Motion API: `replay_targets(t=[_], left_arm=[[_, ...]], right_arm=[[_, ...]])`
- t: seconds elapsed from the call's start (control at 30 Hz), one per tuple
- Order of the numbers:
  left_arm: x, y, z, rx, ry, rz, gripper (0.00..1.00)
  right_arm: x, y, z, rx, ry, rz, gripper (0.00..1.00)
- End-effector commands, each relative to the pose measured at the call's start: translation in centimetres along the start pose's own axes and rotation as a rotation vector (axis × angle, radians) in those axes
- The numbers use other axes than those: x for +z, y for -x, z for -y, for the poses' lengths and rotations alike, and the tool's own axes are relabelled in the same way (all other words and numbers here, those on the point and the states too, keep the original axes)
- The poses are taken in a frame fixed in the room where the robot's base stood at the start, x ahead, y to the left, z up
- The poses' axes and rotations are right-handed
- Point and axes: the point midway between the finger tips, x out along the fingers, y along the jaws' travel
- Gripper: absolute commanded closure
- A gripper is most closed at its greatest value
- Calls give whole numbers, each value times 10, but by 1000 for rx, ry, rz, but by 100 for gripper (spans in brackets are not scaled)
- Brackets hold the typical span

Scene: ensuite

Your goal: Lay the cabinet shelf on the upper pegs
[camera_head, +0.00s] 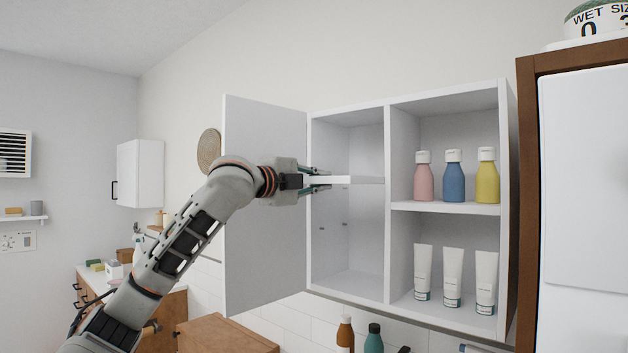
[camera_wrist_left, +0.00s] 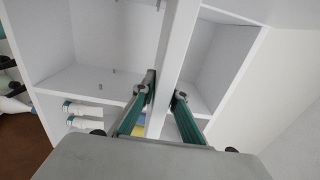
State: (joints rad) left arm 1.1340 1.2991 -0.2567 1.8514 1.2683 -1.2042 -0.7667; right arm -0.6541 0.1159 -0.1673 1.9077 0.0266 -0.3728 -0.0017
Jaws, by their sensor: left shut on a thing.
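The white cabinet shelf (camera_head: 352,180) is held roughly level at mid-height in the left compartment of the open wall cabinet (camera_head: 388,245). My left gripper (camera_head: 320,180) is shut on its front edge, coming in from the left past the open door. In the left wrist view the shelf (camera_wrist_left: 182,45) is a long white strip between the two green-sided fingers (camera_wrist_left: 166,97). Small pegs (camera_head: 345,224) show on the compartment's walls below the shelf; pegs (camera_wrist_left: 115,71) also show in the left wrist view. Whether the shelf touches any peg is hidden. My right gripper is not in view.
The cabinet door (camera_head: 262,240) stands open left of the compartment, close behind my arm. The right compartment holds pink, blue and yellow bottles (camera_head: 453,178) above and white tubes (camera_head: 452,275) below. A brown-framed white unit (camera_head: 585,180) stands at right.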

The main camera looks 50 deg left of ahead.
Motion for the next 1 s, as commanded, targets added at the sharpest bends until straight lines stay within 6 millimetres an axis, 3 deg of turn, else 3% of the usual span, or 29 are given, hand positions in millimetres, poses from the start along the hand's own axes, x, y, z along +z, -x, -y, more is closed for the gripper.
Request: replay_targets(t=[1.0], left_arm=[[0,-88,0,-4,2,-2,100]], right_arm=[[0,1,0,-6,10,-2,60]])
